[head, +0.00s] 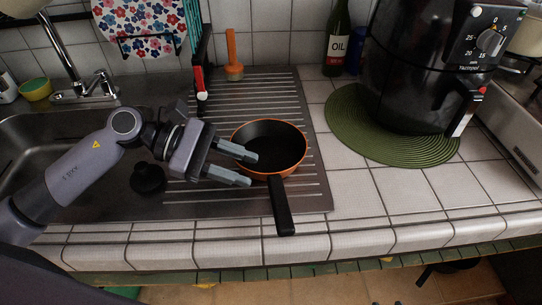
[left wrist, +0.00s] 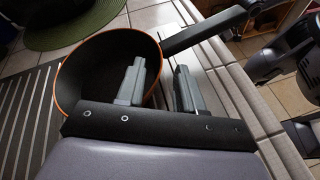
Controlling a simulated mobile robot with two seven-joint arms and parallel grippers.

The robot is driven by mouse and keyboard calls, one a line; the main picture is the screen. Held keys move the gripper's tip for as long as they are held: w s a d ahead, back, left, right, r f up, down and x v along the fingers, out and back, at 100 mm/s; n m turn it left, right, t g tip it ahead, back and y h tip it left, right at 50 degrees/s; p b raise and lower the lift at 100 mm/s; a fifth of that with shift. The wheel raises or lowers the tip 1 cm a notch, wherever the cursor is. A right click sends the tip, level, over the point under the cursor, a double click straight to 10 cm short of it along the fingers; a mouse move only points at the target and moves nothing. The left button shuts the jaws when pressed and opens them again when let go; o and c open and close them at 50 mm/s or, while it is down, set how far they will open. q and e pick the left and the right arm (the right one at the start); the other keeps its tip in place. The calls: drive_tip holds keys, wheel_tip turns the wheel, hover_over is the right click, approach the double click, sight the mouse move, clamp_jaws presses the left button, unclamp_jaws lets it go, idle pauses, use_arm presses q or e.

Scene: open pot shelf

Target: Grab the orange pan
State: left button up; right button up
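The orange pan (head: 270,145) has a dark inside, an orange rim and a black handle. It sits on the ribbed metal drainboard, its handle (head: 281,205) reaching toward the counter's front edge. My left gripper (head: 246,169) is open, with its two fingers apart at the left side of the pan. In the left wrist view the pan (left wrist: 100,65) lies beyond the fingers (left wrist: 160,85), and one finger overlaps its rim in the picture. The handle runs to the upper right there, not between the fingers. Whether a finger touches the pan I cannot tell.
A black air fryer (head: 415,70) stands on a green mat (head: 360,140) at the right. An oil bottle (head: 337,45) and an orange-handled brush (head: 232,60) stand behind. White tiles right of the handle are clear.

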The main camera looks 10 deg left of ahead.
use_arm(q)
drive_tip(key=shift+x, duration=0.9)
drive_tip(key=shift+w, duration=0.1)
drive_tip(key=c, duration=0.7)
drive_tip(key=shift+a+f, duration=0.1)
drive_tip(key=shift+f, duration=0.15)
drive_tip(key=shift+r, duration=0.15)
